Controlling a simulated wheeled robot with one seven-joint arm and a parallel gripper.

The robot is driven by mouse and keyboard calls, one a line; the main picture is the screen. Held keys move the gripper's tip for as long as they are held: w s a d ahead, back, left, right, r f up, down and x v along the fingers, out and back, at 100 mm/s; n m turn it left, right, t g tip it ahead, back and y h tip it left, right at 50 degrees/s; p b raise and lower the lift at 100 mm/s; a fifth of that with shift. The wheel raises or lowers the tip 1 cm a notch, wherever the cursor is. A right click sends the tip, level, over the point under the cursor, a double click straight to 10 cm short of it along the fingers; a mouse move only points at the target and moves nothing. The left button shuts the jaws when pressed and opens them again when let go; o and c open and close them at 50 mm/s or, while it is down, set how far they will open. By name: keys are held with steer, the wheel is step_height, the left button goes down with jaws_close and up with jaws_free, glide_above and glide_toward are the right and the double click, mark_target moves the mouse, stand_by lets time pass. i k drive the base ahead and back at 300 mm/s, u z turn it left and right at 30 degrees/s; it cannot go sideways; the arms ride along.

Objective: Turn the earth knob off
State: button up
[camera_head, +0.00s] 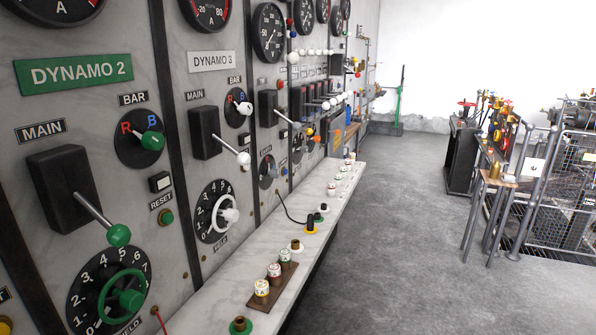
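A dark round dial with a small pale knob (272,172) sits low on the marble panel to the right of the DYNAMO 3 section. A small label above it may read EARTH, but it is too small to read surely. I cannot tell which way the knob points. A black lead runs from near it down to a plug on the ledge. My gripper is not in view.
A marble ledge (318,212) with several small bottle-like pieces juts out below the panels. DYNAMO 2 has a green-handled lever (95,212) and a green handwheel (108,300). DYNAMO 3 has a white handwheel (222,214). The grey floor (400,240) right of the ledge is clear, with railings beyond.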

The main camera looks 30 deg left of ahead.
mark_target(274, 173)
steer(key=u, duration=0.05)
steer(key=i, duration=1.9)
steer(key=u, duration=1.3)
